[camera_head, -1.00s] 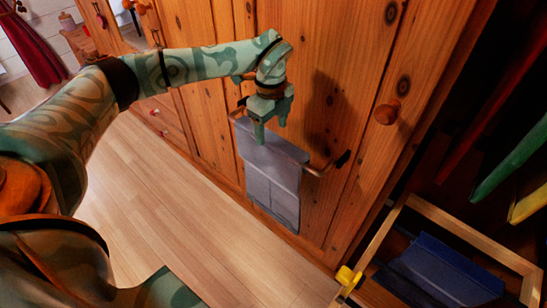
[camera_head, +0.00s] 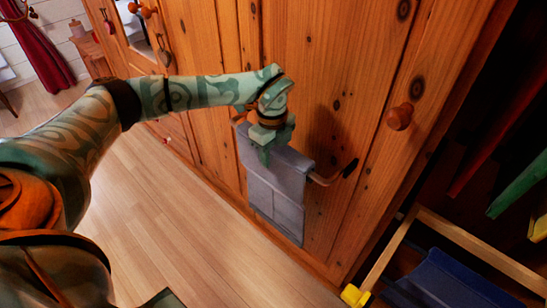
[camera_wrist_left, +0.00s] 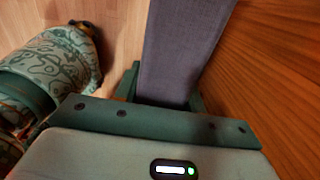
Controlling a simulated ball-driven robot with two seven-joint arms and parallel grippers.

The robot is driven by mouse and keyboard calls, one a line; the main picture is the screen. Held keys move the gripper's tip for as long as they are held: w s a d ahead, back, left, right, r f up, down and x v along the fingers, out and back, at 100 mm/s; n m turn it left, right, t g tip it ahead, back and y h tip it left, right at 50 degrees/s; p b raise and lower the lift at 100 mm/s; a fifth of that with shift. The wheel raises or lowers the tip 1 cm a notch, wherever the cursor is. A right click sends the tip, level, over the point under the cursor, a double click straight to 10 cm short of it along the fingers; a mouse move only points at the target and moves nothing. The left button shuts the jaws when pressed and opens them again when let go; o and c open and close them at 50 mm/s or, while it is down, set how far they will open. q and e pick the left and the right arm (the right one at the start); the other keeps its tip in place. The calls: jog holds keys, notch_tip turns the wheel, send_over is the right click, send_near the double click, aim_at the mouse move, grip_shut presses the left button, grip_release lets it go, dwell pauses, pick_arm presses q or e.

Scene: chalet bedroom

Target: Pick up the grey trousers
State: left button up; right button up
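The grey trousers (camera_head: 275,190) hang folded over a rail (camera_head: 335,177) on the front of a wooden wardrobe. My left gripper (camera_head: 275,148) is at the top fold of the trousers, pointing down. In the left wrist view the grey cloth (camera_wrist_left: 180,45) runs between the two fingers, which stand apart on either side of it. The left gripper looks open, and any contact with the cloth is hidden. My right gripper is not in view.
The wooden wardrobe door (camera_head: 350,90) with a round knob (camera_head: 400,116) stands behind the trousers. At the lower right is an open wooden frame (camera_head: 480,248) with blue cloth (camera_head: 450,280) inside. Pale floor (camera_head: 170,215) is clear at left.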

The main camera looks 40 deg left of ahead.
pick_arm(q)
grip_shut()
